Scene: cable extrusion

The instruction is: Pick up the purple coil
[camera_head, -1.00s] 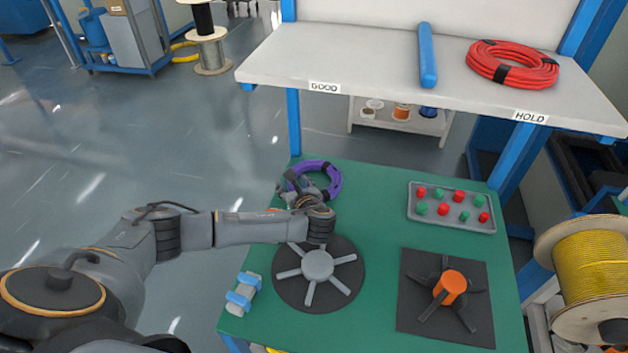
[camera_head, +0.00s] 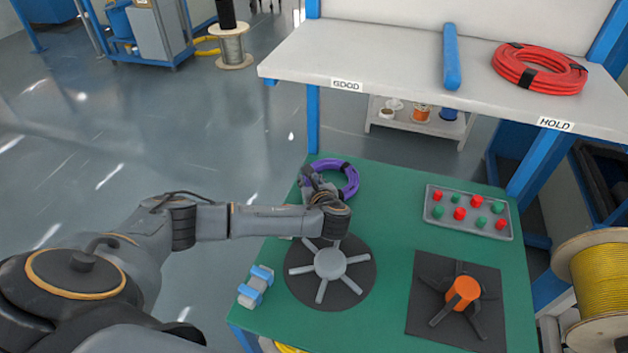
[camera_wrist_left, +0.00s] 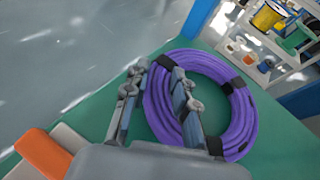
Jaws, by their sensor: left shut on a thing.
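The purple coil (camera_head: 349,184), a bundle with black ties, lies at the back left corner of the green table. It also shows in the left wrist view (camera_wrist_left: 239,113). My left gripper (camera_head: 311,180) is over the coil's left side and partly hides it. In the left wrist view, the two fingers (camera_wrist_left: 158,92) straddle the coil's near-left strands and are shut on them. The coil appears to rest on the table. My right gripper is not in view.
A round black fixture (camera_head: 364,280) with grey spokes stands in front of the coil. An orange-hubbed fixture (camera_head: 463,290) and a tray of pegs (camera_head: 437,217) stand to the right. A shelf (camera_head: 400,80) with a red coil (camera_head: 540,70) overhangs behind. An orange block (camera_wrist_left: 42,153) lies near the gripper.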

